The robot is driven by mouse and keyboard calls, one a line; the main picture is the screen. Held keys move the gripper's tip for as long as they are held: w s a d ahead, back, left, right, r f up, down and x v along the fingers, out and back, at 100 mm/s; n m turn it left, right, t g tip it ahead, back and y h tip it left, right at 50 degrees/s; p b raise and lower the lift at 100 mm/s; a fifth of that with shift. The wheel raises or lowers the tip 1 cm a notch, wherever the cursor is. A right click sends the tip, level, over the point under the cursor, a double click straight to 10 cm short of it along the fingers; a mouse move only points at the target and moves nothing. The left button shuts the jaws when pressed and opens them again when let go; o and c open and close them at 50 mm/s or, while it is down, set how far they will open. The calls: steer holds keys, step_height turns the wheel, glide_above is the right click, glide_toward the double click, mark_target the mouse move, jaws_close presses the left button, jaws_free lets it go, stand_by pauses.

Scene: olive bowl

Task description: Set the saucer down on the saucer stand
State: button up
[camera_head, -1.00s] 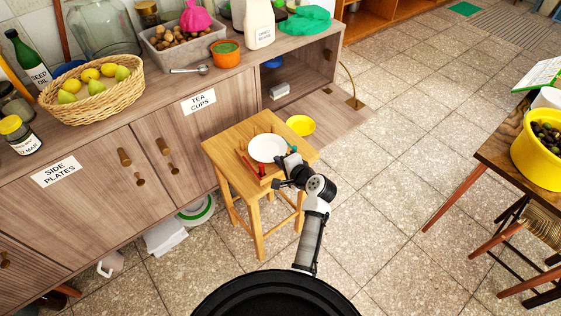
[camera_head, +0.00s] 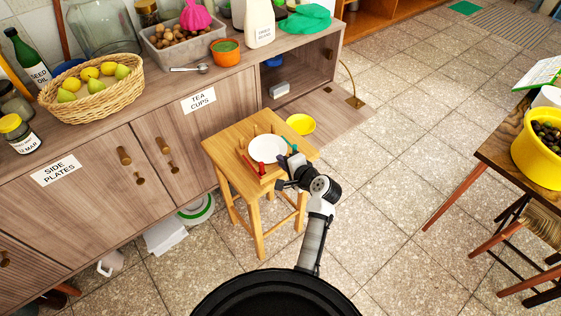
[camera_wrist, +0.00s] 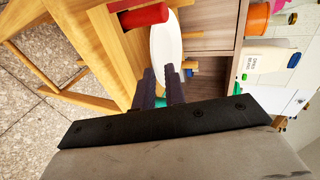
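The white saucer (camera_head: 266,148) is at the saucer stand, a low wooden base (camera_head: 249,172) with upright pegs on a wooden stool (camera_head: 223,146). A red peg (camera_head: 262,168) stands at the front, with plain wooden pegs behind and green and blue ones on the right. My gripper (camera_head: 287,160) reaches in from the right at the saucer's rim. In the wrist view the saucer (camera_wrist: 165,45) shows nearly edge-on, its near rim between my close-set dark fingers (camera_wrist: 161,80). They appear shut on it. The red peg (camera_wrist: 138,17) is close by. Whether the saucer touches the base is unclear.
A cabinet (camera_head: 100,190) stands behind and left of the stool, its counter holding a fruit basket (camera_head: 92,105) and jars. A yellow dish (camera_head: 301,124) lies beyond the stool. A table with a yellow bowl (camera_head: 540,160) is at right. Tiled floor between is open.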

steer(key=b+v, duration=0.1)
steer(key=v, duration=0.9)
steer(key=shift+s+r, duration=0.1)
steer(key=shift+s, duration=0.05)
